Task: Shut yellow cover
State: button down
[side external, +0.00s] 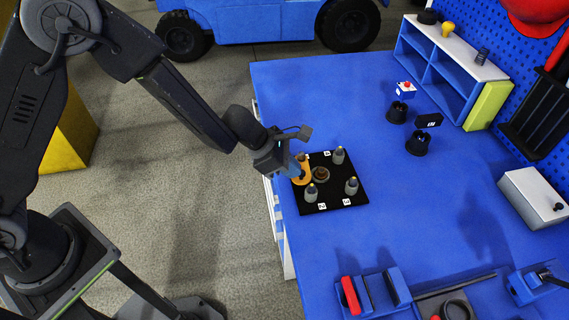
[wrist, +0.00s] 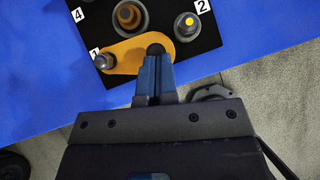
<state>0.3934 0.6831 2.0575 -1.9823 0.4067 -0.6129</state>
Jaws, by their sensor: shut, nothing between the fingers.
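The yellow cover (side external: 302,178) is an orange-yellow swinging plate on a black board (side external: 326,193). In the wrist view the cover (wrist: 124,55) runs from a grey post at the left to a dark round knob (wrist: 155,49). The cover lies beside the brown round centre piece (side external: 321,174), which shows uncovered in the side view; it also shows in the wrist view (wrist: 129,14). My gripper (side external: 293,170) is shut and empty at the board's near-arm edge. In the wrist view its blue fingertips (wrist: 154,62) are right beside the knob; contact is unclear.
Several grey posts with yellow tips stand on the board, including one at the front right (side external: 351,186). Black cups (side external: 418,143), a blue shelf (side external: 440,75) and a white box (side external: 532,198) stand farther right. The blue table around the board is mostly clear.

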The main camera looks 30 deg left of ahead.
aim_at(305, 181)
jog(key=shift+w+d, duration=0.1)
jog(key=shift+d, duration=0.55)
jog(key=shift+w+d, duration=0.6)
jog(key=shift+d, duration=0.35)
jog(key=shift+w+d, duration=0.85)
jog(key=shift+w, duration=0.4)
jog(key=shift+r, duration=0.1)
